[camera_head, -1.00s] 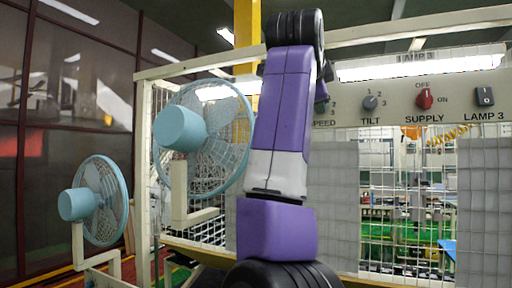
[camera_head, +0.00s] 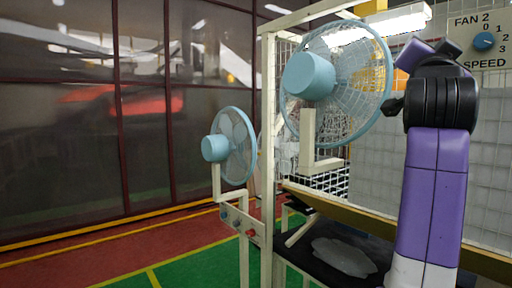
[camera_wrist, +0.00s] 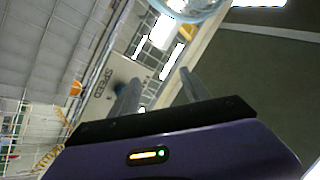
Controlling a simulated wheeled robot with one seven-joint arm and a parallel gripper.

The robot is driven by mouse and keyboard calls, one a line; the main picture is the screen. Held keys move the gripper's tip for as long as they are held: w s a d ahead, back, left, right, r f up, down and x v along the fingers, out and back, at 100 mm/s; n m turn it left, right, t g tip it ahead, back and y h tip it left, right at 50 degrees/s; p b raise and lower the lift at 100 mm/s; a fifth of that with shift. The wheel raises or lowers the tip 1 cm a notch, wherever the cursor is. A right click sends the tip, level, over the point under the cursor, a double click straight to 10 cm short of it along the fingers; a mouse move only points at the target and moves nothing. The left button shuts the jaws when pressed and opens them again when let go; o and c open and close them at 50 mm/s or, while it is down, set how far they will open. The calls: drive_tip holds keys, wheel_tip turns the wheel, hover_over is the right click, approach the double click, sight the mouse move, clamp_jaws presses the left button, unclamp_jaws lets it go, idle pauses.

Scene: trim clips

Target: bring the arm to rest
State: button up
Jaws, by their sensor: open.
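My arm, purple and black, stands at the right of the head view, in front of the mesh panel. My gripper (camera_wrist: 158,92) shows in the wrist view as two grey fingers, apart from each other, with nothing between them. The fingers point toward the frame's post, the control board and a fan. In the head view the gripper's fingertips are not clearly seen.
Two light-blue fans, a larger one (camera_head: 338,82) and a smaller one (camera_head: 233,146), are mounted on the cream frame (camera_head: 267,150). A control board (camera_head: 483,40) with a blue speed knob (camera_head: 485,41) is at upper right. A dark shelf holds a clear crumpled item (camera_head: 343,257). Open floor (camera_head: 120,245) lies left.

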drive_tip(key=a+f+n+t+y, duration=0.2)
drive_tip(key=a+f+n+y, duration=0.15)
drive_tip(key=f, duration=0.65)
drive_tip(key=a+f+n+t+y, duration=0.1)
drive_tip(key=a+f+n+y, duration=0.3)
drive_tip(key=f, duration=0.6)
drive_tip(key=s+a+f+n+y+b, duration=0.1)
drive_tip(key=s+f+n, duration=0.15)
drive_tip(key=f, duration=0.45)
drive_tip(key=s+a+f+n+y, duration=0.2)
drive_tip(key=s+f, duration=0.2)
drive_tip(key=f, duration=0.3)
drive_tip(key=s+a+f+n+y+b, duration=0.1)
drive_tip(key=s+f+n, duration=0.1)
drive_tip(key=s+f, duration=0.35)
drive_tip(key=s+a+f+g, duration=0.1)
drive_tip(key=s+f+g, duration=0.1)
drive_tip(key=s+f, duration=0.7)
drive_tip(key=s+a+f+g+y+b, duration=0.1)
drive_tip(key=s+f+g, duration=0.2)
drive_tip(key=s+f, duration=0.7)
drive_tip(key=s+a+f+g+y, duration=0.1)
drive_tip(key=s+f+g, duration=0.2)
drive_tip(key=s+f, duration=0.7)
drive_tip(key=s, duration=0.9)
drive_tip(key=shift+b, duration=0.4)
drive_tip(key=shift+a, duration=0.1)
